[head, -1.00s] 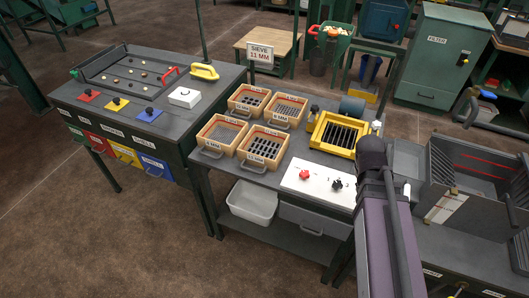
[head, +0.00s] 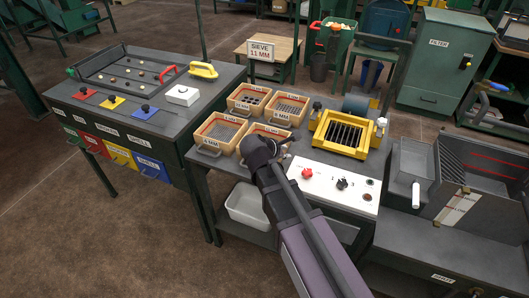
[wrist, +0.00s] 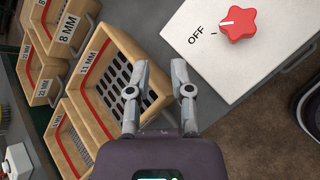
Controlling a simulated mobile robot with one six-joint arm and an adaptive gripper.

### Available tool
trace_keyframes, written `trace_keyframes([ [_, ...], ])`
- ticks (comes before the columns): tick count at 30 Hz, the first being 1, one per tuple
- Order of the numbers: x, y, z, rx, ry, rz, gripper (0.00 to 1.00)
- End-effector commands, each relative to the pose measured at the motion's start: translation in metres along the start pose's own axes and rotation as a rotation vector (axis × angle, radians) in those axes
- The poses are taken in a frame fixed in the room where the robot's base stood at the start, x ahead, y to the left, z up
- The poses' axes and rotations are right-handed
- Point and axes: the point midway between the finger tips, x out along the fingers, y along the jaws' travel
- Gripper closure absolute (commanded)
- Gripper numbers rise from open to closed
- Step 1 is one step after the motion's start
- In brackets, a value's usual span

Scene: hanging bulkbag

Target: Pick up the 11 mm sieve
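The 11 mm sieve (wrist: 126,48) is a wooden tray with a red inner line, a dark slotted floor and an "11 MM" label. In the wrist view it lies left of and partly behind my gripper's left finger. My gripper (wrist: 162,70) is open, its two grey fingers apart with nothing seen held between them. In the head view the sieve (head: 262,130) is the front right one of the group on the bench, and my arm's end covers most of it. The fingertips are hidden there. A "SIEVE 11 MM" sign (head: 261,48) stands behind the bench.
Other wooden sieves stand close beside it, including the 8 mm one (wrist: 60,28) and the front left one (head: 217,132). A white control panel (head: 325,186) with a red knob (wrist: 238,23) is to the right. A yellow sieve frame (head: 345,134) stands behind it.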

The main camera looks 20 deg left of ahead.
Motion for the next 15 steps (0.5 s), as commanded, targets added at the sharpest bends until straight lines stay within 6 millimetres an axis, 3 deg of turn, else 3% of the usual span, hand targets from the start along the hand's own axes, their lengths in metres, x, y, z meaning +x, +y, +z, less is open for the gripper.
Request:
trace_keyframes([
  [1, -0.006, 0.011, -0.018, -0.074, -0.010, 0.039, 0.71],
  [9, -0.057, 0.057, -0.088, -0.473, -0.112, 0.236, 0.71],
  [15, -0.089, 0.076, -0.125, -0.670, -0.183, 0.331, 0.71],
])
